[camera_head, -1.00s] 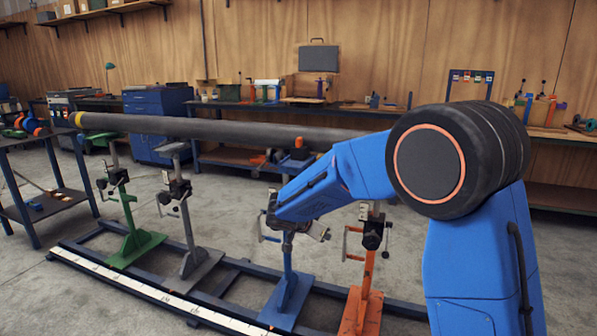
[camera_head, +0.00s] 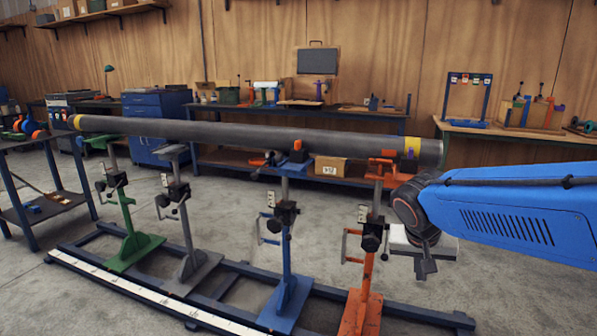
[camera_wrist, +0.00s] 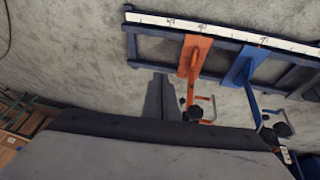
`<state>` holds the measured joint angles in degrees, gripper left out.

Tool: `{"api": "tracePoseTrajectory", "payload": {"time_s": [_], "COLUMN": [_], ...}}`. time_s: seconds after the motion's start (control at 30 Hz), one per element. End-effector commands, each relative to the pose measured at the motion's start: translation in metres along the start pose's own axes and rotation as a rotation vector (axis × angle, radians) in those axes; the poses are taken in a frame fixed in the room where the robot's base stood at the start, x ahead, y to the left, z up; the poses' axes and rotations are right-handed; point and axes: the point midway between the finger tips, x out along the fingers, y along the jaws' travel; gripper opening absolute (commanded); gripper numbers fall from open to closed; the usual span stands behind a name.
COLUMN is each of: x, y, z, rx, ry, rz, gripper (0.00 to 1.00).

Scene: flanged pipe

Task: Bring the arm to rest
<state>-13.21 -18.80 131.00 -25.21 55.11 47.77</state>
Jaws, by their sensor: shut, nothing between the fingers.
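My arm reaches in from the right edge in the head view. My gripper (camera_head: 426,266) hangs low to the right of the orange stand (camera_head: 364,275), shut and empty. In the wrist view its dark fingers (camera_wrist: 163,97) are together over bare floor. A long grey pipe (camera_head: 250,134) with yellow bands lies across the stands, above and left of my gripper and apart from it. The blue stand (camera_head: 287,265), grey stand (camera_head: 191,225) and green stand (camera_head: 128,215) stand further left.
The stands are on a dark blue floor frame with a white scale strip (camera_head: 150,292), also seen in the wrist view (camera_wrist: 225,33). A side table (camera_head: 30,145) is at the left. Benches (camera_head: 500,130) line the back wall. The floor at lower right is clear.

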Motion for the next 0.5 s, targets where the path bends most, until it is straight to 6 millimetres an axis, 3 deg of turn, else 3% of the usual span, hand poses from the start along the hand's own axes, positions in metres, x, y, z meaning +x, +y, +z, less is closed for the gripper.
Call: {"api": "tracePoseTrajectory", "payload": {"time_s": [0.2, 0.5], "x": [-0.016, -0.030], "y": [0.038, 0.066], "z": [0.051, 0.121], "rx": [-0.090, -0.230], "ry": [-0.026, -0.015], "rz": [-0.084, -0.214], "gripper": [0.00, 0.00]}}
